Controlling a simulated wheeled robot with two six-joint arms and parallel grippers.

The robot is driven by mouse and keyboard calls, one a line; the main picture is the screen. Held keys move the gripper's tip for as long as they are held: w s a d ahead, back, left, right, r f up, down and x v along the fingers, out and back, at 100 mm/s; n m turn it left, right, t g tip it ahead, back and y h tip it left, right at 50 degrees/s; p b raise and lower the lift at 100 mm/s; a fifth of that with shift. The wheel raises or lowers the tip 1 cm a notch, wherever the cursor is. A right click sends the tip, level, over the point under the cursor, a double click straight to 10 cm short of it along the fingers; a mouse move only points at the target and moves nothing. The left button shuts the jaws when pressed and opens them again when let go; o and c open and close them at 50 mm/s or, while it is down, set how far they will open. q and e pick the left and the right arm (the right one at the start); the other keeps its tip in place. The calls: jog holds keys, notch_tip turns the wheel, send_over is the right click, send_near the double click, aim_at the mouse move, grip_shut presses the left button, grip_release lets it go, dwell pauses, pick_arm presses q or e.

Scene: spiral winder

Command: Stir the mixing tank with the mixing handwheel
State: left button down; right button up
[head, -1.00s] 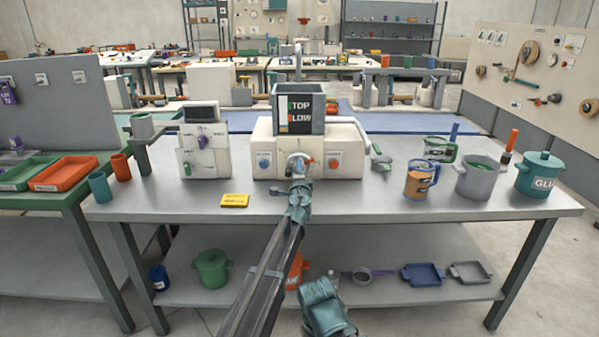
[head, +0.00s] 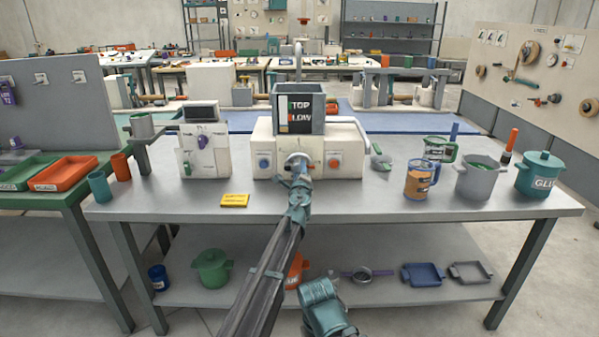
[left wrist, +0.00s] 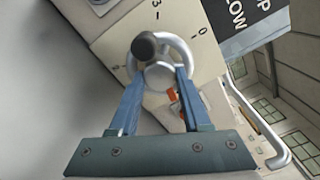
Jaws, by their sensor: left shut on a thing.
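The mixing handwheel (left wrist: 182,45) is a grey ring with a hub and a dark knob, on the front of the cream machine box. In the head view the handwheel (head: 299,160) shows just beyond my gripper. The mixing tank (head: 318,112) is a grey box with black TOP and LOW panels on top of the machine. My left gripper (left wrist: 160,78) is shut on the handwheel, its blue fingers on either side of the hub. In the head view the left gripper (head: 298,184) hides the wheel's lower part. The teal part low in the head view is one of my own arm links; my right gripper's fingers are not visible.
A blue button (head: 264,164) and an orange button (head: 334,163) flank the wheel. A yellow card (head: 235,200) lies front left. A control box (head: 204,150) stands left. A jug (head: 420,180), a grey pot (head: 480,178) and a teal GLUE pot (head: 539,174) stand right. The front tabletop is mostly clear.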

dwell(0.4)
pick_arm(q)
jog(key=shift+c, duration=1.8)
grip_release()
jog(key=s, duration=1.4)
jog(key=shift+w, duration=0.1)
